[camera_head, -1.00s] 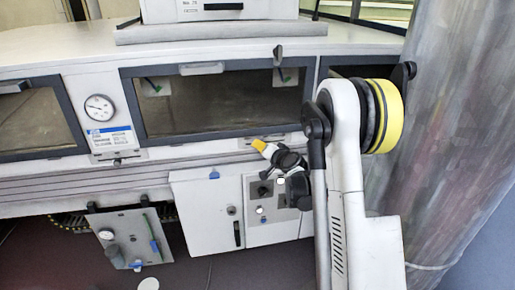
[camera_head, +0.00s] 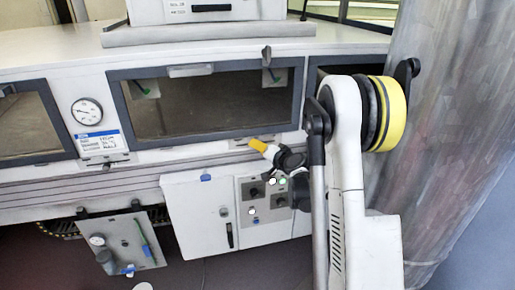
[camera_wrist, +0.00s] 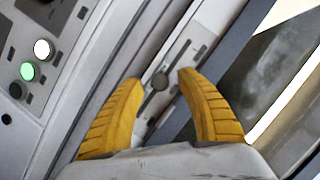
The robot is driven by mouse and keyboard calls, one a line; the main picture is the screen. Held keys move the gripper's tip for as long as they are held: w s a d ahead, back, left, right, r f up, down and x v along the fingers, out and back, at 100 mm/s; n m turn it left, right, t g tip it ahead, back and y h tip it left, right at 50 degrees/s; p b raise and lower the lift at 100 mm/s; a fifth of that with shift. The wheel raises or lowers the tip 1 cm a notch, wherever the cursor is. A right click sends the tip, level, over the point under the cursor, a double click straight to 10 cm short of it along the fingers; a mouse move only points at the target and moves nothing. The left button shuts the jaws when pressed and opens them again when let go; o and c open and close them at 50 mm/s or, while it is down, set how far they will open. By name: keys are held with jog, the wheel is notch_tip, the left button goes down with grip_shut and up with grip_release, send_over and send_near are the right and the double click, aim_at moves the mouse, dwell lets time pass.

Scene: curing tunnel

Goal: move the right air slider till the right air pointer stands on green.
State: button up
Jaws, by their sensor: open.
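The right air slider shows in the wrist view as a dark round knob (camera_wrist: 160,81) on a slotted grey plate (camera_wrist: 181,50). My gripper (camera_wrist: 160,80) is open, its two yellow fingers one on each side of the knob in the picture; I cannot tell whether they touch it. In the head view my gripper (camera_head: 258,146) is at the sill under the right end of the middle window, hiding most of that plate.
A similar slider plate (camera_head: 106,160) lies under the round dial (camera_head: 87,111) at left. A white control box with a switch panel (camera_head: 265,200) is just below my gripper. A hanging panel (camera_head: 122,243) is at lower left. A grey curtain-like column (camera_head: 450,120) stands at right.

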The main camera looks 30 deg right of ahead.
jog(key=v, duration=1)
jog(key=shift+s, duration=0.2)
jog(key=shift+r, duration=0.1)
jog(key=s+a+r+n+g+y, duration=0.1)
jog(key=s+a+r+n, duration=0.1)
jog(key=a, duration=0.4)
jog(key=s+a+r+n+g+y, duration=0.1)
jog(key=a+r+n, duration=0.1)
jog(key=a, duration=0.4)
jog(key=s+a+r+n+g, duration=0.1)
jog(key=s+a+n+g, duration=0.3)
jog(key=s+a, duration=0.8)
jog(key=s+f+n+g+h, duration=0.1)
jog(key=s, duration=1)
jog(key=shift+s+a+n+g, duration=0.2)
jog(key=shift+n+g, duration=0.2)
dwell(2.8)
